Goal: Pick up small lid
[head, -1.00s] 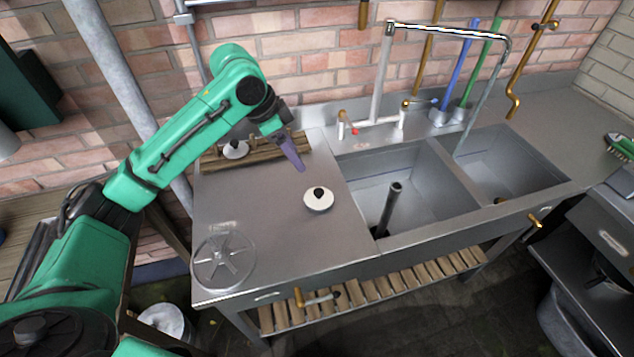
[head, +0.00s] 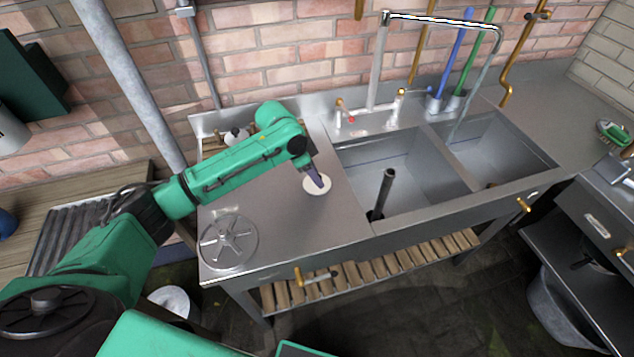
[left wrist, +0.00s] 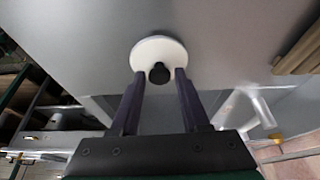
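The small white lid (head: 317,186) with a dark knob lies on the steel counter left of the sink. It also shows in the left wrist view (left wrist: 146,50), with its black knob (left wrist: 159,73) near the gap between my fingertips. My left gripper (head: 318,180) is over the lid, and in the head view its fingers hide the knob. In the left wrist view the two purple fingers (left wrist: 158,74) are apart, one on each side of the knob, with nothing clamped. A second white lid (head: 236,136) sits on a wooden rack at the back. My right gripper is not in view.
A round clear lid-like disc with spokes (head: 229,241) lies at the counter's front left. The double sink (head: 400,180) with a tall tap is to the right, with a dark upright pipe (head: 382,195) in its left basin. The counter around the small lid is clear.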

